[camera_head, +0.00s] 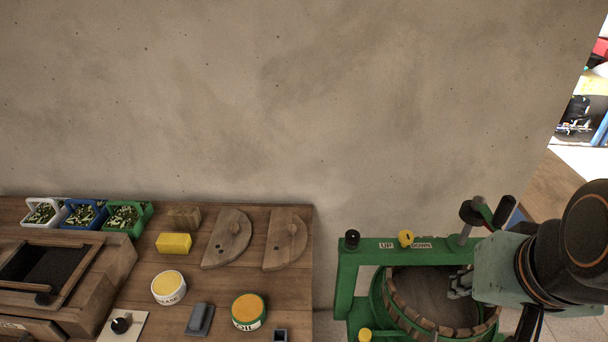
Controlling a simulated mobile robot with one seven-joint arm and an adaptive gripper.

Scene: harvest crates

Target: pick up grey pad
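A dark grey block-like pad (199,319) lies on the wooden table near the bottom of the head view, between the white tin with a yellow top and the tin with an orange top. My gripper (456,285) is far to the right of it, over the round wooden tub of the green press. The gripper points left and is small in the picture, so its finger opening is unclear. Nothing is visibly held in it.
Near the pad are a white tin (168,288), an orange-topped tin (249,312), a yellow block (174,243) and a knob on a white plate (121,325). The green press frame (347,281) stands right, across a gap from the table (226,284). A wall is behind.

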